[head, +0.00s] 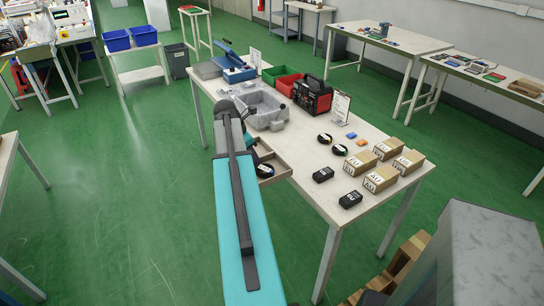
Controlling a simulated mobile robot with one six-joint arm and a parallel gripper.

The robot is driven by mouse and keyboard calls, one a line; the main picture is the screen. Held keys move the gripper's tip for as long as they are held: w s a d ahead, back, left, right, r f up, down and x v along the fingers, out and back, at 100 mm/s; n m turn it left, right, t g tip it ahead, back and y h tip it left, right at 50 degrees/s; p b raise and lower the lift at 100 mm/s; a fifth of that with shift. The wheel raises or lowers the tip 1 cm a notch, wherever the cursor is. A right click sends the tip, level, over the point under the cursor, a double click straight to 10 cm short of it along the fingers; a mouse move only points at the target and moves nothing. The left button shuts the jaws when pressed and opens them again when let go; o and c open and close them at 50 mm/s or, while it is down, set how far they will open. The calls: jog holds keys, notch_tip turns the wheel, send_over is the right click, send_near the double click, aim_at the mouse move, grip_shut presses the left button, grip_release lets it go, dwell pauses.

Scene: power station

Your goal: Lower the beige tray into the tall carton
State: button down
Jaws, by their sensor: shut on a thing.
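The beige tray (277,180) is at the left front edge of the long work table, partly hidden behind my teal arm. A black round item with a white label (265,170) shows inside the tray. My gripper (254,148) is mostly hidden behind the arm, at the tray's far left side, and is shut on the tray. I cannot tell whether the tray touches the table. No tall carton can be made out for certain; brown cardboard shapes (404,262) show low at the bottom right, partly covered by a grey block.
The table (310,190) bears a grey bin (268,108), a red-black machine (313,95), several small cartons (381,178), black packs (323,174) and round black items (340,150). The grey block (485,250) stands at bottom right. Green floor is open at left.

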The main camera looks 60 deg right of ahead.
jog(key=w+a+r+p, duration=0.2)
jog(key=w+a+r, duration=0.1)
jog(key=w+a, duration=0.95)
jog(key=w+a+r+p, duration=0.1)
jog(key=w+a+r, duration=0.2)
jog(key=w+a, duration=0.95)
jog(key=w+a+r+p, duration=0.1)
jog(key=a+r, duration=0.1)
jog(key=a, duration=0.9)
jog(key=w+a+r+p, duration=0.1)
jog(key=a+r, duration=0.1)
jog(key=a, duration=1)
jog(key=w+a+r+p, duration=0.1)
jog(key=a+r, duration=0.1)
jog(key=a, duration=1)
jog(key=shift+r+m, duration=0.25)
jog(key=shift+m, duration=0.05)
jog(key=shift+d, duration=0.15)
